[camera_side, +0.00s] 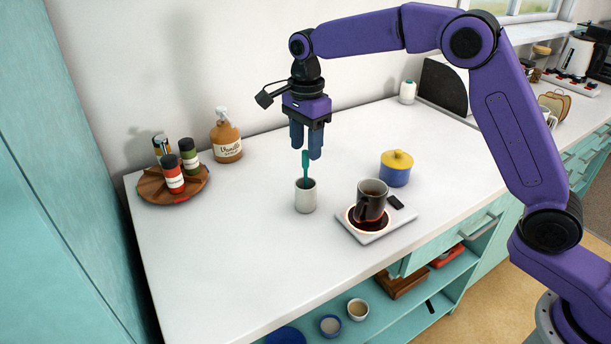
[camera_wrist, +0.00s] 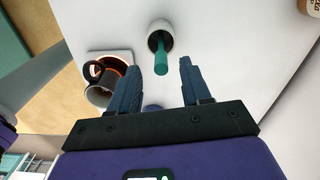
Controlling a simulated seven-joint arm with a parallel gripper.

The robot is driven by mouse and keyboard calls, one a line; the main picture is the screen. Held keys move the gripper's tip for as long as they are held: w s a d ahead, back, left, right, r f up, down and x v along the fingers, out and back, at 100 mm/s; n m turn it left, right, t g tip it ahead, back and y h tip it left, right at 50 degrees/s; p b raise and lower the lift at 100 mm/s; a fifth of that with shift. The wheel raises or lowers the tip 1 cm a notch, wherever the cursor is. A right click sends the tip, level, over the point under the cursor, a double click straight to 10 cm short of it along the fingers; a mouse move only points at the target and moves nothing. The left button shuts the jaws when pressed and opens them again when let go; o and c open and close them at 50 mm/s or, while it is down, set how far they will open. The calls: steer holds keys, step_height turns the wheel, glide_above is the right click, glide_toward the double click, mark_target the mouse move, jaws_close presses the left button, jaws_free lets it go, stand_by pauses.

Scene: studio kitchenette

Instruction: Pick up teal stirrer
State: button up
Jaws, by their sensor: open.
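The teal stirrer (camera_side: 305,163) stands upright in a small white cup (camera_side: 305,197) on the white counter. My gripper (camera_side: 306,152) is open and empty, pointing down above the cup, close to the stirrer's top end. In the wrist view, the stirrer (camera_wrist: 160,58) rises out of the cup (camera_wrist: 159,29). There it appears ahead of the gap between the two blue fingers of my gripper (camera_wrist: 172,63), slightly left of its middle. I cannot tell whether a finger touches the stirrer.
A dark mug (camera_side: 371,205) stands on a glowing warmer plate (camera_side: 391,224) right of the cup. A blue jar with a yellow lid (camera_side: 396,170) is behind it. A wooden tray (camera_side: 150,187) with bottles and a syrup bottle (camera_side: 226,142) are left. The counter's front left is clear.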

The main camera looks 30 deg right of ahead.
mark_target(306, 169)
steer(key=shift+f, duration=2.8)
jaws_close()
